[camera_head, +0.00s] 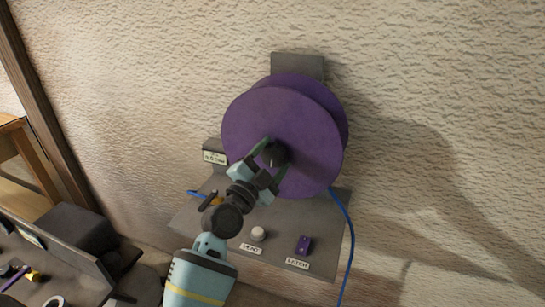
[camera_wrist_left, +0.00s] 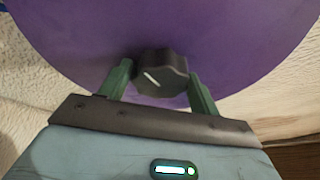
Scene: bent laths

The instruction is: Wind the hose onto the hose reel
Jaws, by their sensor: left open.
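The purple hose reel (camera_head: 265,115) is mounted on a grey bracket against the wall. A dark knob (camera_head: 276,153) sits at the middle of its face; it also shows in the left wrist view (camera_wrist_left: 161,74) with a white mark. The blue hose (camera_head: 350,232) hangs from the reel's right side past the grey shelf, and a short blue piece shows at the left. My left gripper (camera_head: 268,158) is at the knob. Its green fingers (camera_wrist_left: 160,82) stand open on either side of the knob, with gaps visible. My right gripper is not in view.
The grey shelf (camera_head: 215,232) below the reel carries a white button (camera_head: 258,233) and a purple switch (camera_head: 304,244), each with a label. A dark bin (camera_head: 75,232) and loose items are at the lower left. A wooden table (camera_head: 15,160) stands at the left edge. The wall right of the hose is clear.

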